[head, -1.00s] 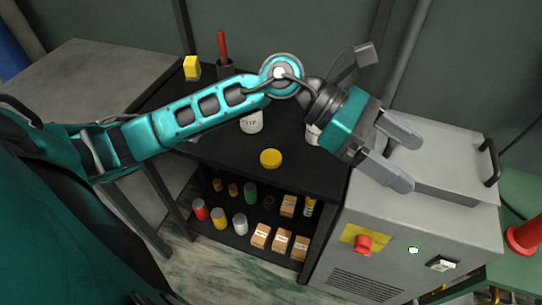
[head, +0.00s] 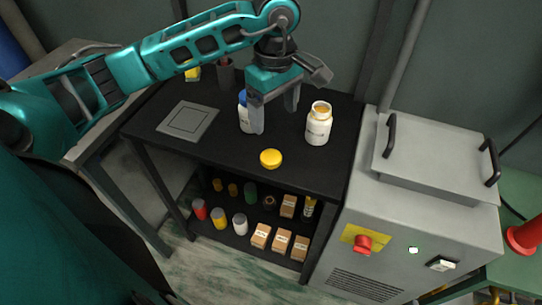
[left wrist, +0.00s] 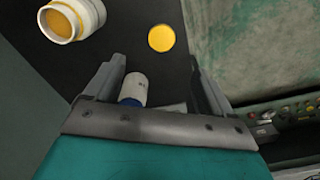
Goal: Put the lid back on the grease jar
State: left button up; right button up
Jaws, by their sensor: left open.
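The open grease jar (head: 318,129) is white with yellow grease in its mouth and stands upright on the black table. It also shows at the upper left of the left wrist view (left wrist: 88,12). The yellow lid (head: 271,159) lies flat on the table near the front edge, left of and nearer than the jar; it also shows in the left wrist view (left wrist: 161,38). My left gripper (head: 274,119) is open and empty, pointing down above the table behind the lid, left of the jar. My right gripper is out of view.
A white bottle with a blue cap (head: 243,114) stands close by the left gripper's left finger, partly hidden by it. A grey square plate (head: 188,121) lies at the table's left. Small cans and boxes (head: 282,240) fill the lower shelf. A grey machine (head: 420,220) stands at right.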

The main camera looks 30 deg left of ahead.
pick_arm(q)
send_over(271, 156)
jog(key=f, duration=0.7)
jog(key=shift+d+f, duration=0.35)
jog(key=shift+f, duration=0.05)
jog(key=f, duration=0.5)
jog(key=shift+a+f, duration=0.1)
jog(key=shift+a, duration=0.25)
jog(key=shift+c, duration=0.5)
jog(key=c, duration=1)
